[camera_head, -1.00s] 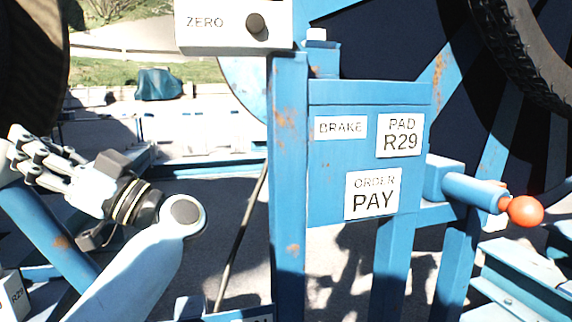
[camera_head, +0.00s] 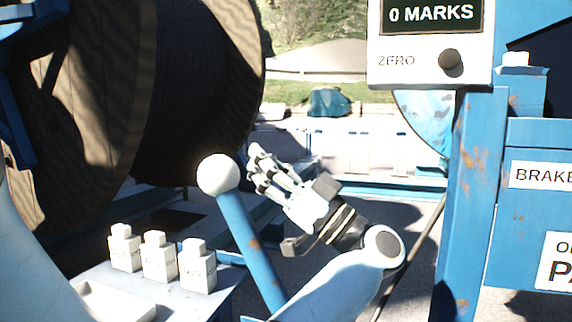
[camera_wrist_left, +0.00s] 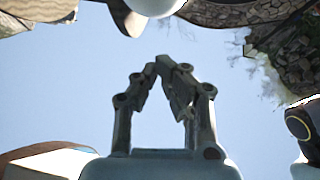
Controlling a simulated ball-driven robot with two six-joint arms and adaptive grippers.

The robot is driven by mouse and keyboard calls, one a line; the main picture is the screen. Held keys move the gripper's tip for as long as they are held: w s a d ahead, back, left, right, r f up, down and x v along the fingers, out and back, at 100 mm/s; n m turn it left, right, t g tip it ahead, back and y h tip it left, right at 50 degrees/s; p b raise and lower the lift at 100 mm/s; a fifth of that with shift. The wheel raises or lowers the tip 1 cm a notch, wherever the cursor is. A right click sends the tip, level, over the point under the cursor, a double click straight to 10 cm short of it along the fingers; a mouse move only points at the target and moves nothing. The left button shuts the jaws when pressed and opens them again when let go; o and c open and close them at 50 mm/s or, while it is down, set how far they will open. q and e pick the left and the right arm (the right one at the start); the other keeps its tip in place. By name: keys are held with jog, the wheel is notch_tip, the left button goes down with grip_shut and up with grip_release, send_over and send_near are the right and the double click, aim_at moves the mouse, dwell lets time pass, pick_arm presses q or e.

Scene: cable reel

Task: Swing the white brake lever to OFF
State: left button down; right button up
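The brake lever is a blue bar (camera_head: 248,245) with a white ball knob (camera_head: 218,175), leaning up and left in the head view. I see no OFF mark. My left gripper (camera_head: 254,160) is just right of the knob, its fingers pointing up and left toward it. A gap shows between them in the picture. In the left wrist view, the gripper's fingertips (camera_wrist_left: 156,66) meet with nothing between them. A pale rounded shape (camera_wrist_left: 155,5) beyond them is cut by the top edge; it may be the knob. My right gripper is not in view.
A large dark cable reel (camera_head: 200,80) stands behind the lever. Several white labelled blocks (camera_head: 158,257) sit on a ledge at lower left. A white counter box (camera_head: 430,45) reading "0 MARKS" and a blue post (camera_head: 475,190) stand to the right.

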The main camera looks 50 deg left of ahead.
pick_arm(q)
jog(key=r+b+v, duration=0.1)
jog(key=v, duration=0.8)
jog(key=shift+w+d+f+b, duration=0.2)
jog(key=shift+w+d+b, duration=0.1)
jog(key=shift+d, duration=0.2)
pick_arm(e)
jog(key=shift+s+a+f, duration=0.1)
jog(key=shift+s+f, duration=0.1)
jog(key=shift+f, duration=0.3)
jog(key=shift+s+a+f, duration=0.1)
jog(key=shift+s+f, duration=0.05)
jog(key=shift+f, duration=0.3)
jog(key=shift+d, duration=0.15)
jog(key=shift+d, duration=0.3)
